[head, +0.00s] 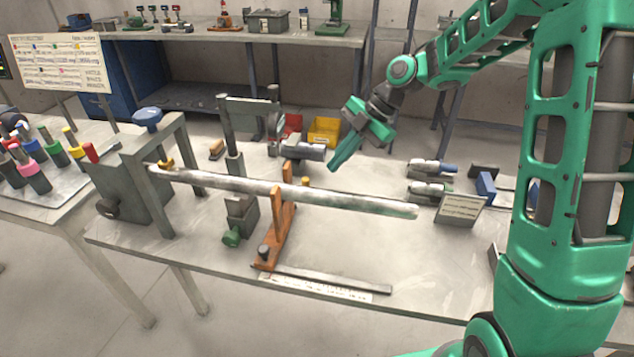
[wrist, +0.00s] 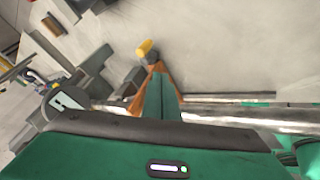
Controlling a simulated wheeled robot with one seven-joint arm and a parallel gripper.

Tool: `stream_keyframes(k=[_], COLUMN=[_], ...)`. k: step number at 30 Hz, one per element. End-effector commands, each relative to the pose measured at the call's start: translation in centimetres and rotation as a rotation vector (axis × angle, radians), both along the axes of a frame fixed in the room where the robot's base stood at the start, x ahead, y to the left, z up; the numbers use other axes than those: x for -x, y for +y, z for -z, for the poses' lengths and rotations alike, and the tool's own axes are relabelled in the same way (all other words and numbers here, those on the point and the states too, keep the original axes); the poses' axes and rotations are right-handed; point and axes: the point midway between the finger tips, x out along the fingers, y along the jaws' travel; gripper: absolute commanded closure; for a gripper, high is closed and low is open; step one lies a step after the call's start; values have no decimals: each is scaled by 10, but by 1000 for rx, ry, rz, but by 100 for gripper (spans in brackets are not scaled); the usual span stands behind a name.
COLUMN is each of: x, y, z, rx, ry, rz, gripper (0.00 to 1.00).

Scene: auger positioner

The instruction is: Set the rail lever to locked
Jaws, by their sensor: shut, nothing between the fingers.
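My gripper (head: 336,161) is shut and empty, pointing down above the bench behind the long metal bar. In the wrist view its fingertips (wrist: 163,82) are close to a yellow knob (wrist: 147,49) and an orange support. In the head view a small yellow knob (head: 305,181) shows just behind the orange support (head: 283,215), left of and below my fingertips; it appears to be the lever's end. I cannot tell whether the fingers touch it. The lever's arm is mostly hidden, and its setting cannot be read.
The metal bar (head: 350,201) runs across the bench from a grey clamp frame (head: 168,195) through the orange support. A grey upright clamp (head: 235,150) stands left of the support. Yellow (head: 324,130) and red bins stand behind. A small sign (head: 460,209) is at right.

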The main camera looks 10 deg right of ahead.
Motion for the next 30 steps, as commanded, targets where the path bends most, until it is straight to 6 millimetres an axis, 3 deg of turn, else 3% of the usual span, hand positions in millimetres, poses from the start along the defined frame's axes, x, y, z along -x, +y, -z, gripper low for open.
stream_keyframes(k=[6, 12, 17, 30], x=[28, 34, 31, 14], y=[-25, -30, -20, 26], z=[6, 10, 23, 87], rx=[-41, -49, -49, -49], ry=[-81, -105, -105, -103], rz=[177, 224, 222, 221], gripper=[100, 100, 100, 100])
